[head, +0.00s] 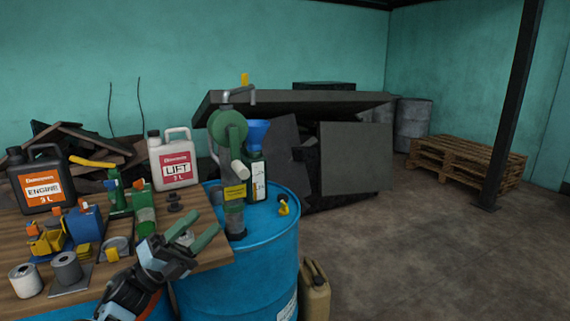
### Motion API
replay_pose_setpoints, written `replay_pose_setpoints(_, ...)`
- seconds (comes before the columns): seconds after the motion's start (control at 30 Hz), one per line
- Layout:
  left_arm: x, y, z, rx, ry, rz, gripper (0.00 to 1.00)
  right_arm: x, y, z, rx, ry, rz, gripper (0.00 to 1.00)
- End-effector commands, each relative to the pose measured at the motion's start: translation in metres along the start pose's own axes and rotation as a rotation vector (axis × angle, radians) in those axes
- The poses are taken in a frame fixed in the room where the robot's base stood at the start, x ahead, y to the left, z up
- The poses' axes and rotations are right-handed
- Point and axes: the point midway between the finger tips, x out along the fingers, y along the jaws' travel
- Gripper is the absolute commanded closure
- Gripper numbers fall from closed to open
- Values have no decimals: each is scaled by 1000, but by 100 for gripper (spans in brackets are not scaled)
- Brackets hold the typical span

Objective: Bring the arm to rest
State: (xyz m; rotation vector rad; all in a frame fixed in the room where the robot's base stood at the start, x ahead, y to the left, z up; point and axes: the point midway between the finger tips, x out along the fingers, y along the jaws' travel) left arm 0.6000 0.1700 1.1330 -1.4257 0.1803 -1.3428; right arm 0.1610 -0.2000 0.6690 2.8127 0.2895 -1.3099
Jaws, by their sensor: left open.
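My left arm (135,288) comes in from the bottom left and reaches up over the front right of the wooden bench top (200,258). My left gripper (202,226) is open, with its fingers spread and pointing up and right toward the blue drum (265,240). Nothing shows between the fingers. A green hand pump (230,130) stands on the drum beyond the fingertips. I cannot tell whether the gripper touches the bench. My right gripper is not in view.
On the bench stand an orange-label engine can (43,188), a white LIFT can (175,170), blue and yellow parts (85,222) and grey rolls (66,267). A bottle with blue funnel (256,165) is on the drum. A tan jerrycan (314,295) stands beside it.

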Motion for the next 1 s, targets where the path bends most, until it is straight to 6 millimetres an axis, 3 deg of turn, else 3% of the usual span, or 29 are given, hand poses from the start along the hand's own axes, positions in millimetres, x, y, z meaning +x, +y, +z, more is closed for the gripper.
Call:
replay_pose_setpoints(0.2,-67,55,-37,-301,-290,81,46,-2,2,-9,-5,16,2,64)
replay_pose_setpoints(0.37,-122,89,-71,-515,-511,145,46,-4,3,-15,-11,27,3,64)
replay_pose_setpoints(0.5,-175,112,-110,-699,-711,206,46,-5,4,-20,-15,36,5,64)
replay_pose_setpoints(0.77,-277,135,-203,-1024,-1102,326,46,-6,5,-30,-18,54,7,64)
replay_pose_setpoints(1.0,-363,125,-309,-1295,-1479,440,46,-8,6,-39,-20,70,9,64)
